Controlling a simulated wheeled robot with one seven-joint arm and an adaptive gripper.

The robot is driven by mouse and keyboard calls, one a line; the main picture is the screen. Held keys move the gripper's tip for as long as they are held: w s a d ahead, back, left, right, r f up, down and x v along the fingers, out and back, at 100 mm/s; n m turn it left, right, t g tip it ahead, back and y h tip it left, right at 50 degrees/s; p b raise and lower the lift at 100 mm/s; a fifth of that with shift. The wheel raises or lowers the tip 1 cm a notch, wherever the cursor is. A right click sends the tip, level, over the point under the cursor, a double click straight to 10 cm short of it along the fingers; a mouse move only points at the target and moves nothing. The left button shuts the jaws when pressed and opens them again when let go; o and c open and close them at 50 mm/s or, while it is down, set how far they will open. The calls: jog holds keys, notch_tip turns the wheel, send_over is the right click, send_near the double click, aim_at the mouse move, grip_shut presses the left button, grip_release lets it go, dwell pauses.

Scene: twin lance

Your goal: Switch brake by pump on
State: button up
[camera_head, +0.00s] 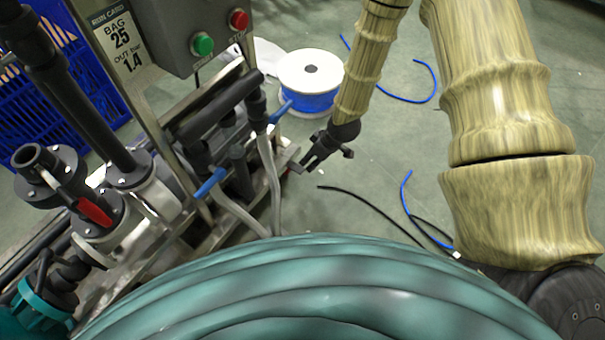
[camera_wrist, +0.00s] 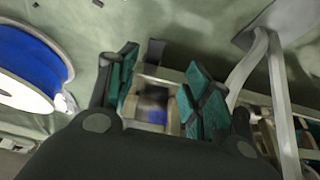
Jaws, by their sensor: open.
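My gripper (camera_head: 318,158) is at the lower right corner of the metal skid (camera_head: 285,165), near the floor. In the wrist view my gripper (camera_wrist: 162,92) is open, with teal pads on both fingers. Between and beyond the fingers is a small pale and brown part (camera_wrist: 152,105) with a bluish patch; I cannot tell whether it is the brake or whether the fingers touch it. A teal body (camera_head: 38,312), perhaps the pump, is at the lower left of the head view. No brake is clearly recognisable.
A control box (camera_head: 205,30) has a green button (camera_head: 203,44) and a red button (camera_head: 239,19). A blue cable reel (camera_head: 311,80) stands close behind my gripper. Loose cables (camera_head: 375,208) lie on the floor. Pipes and valves with red and blue handles crowd the left.

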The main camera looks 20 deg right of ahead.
aim_at(300, 170)
jog(key=b+x, duration=0.2)
jog(key=x, duration=0.1)
jog(key=b+x, duration=0.2)
jog(key=x, duration=0.2)
jog(key=b+x, duration=0.2)
jog(key=x, duration=0.2)
jog(key=shift+w+d+f, duration=0.15)
jog(key=shift+w+f, duration=0.05)
jog(key=shift+w, duration=0.2)
jog(key=c, duration=1)
